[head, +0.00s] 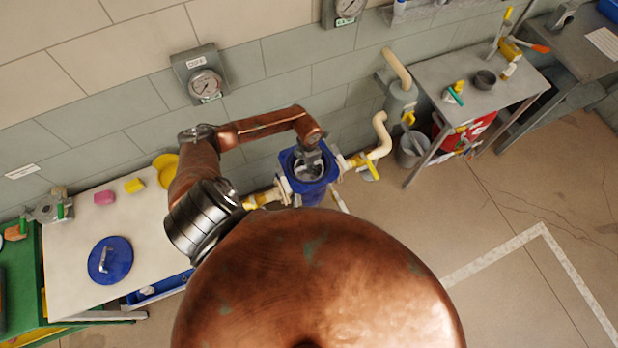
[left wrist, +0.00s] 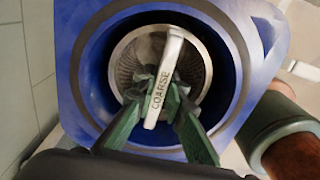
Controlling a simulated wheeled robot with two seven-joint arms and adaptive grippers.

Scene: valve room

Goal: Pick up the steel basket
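The steel basket (left wrist: 136,47) sits inside the round opening of the blue housing (left wrist: 75,45), which stands at the wall in the head view (head: 312,190). Its pale bar handle (left wrist: 162,80) reads COARSE. My left gripper (left wrist: 160,88) comes down into the opening with its green fingers on both sides of the handle. No gap shows between fingertips and handle, so it looks shut on it. In the head view the left gripper (head: 307,158) is over the housing's opening. The basket's lower part is hidden in the housing. My right gripper is not in view.
Yellow-handled valves and pipes (head: 363,163) flank the housing. A pale worktop (head: 75,235) at left holds a blue lid (head: 110,260) and small coloured blocks. The floor at right is clear.

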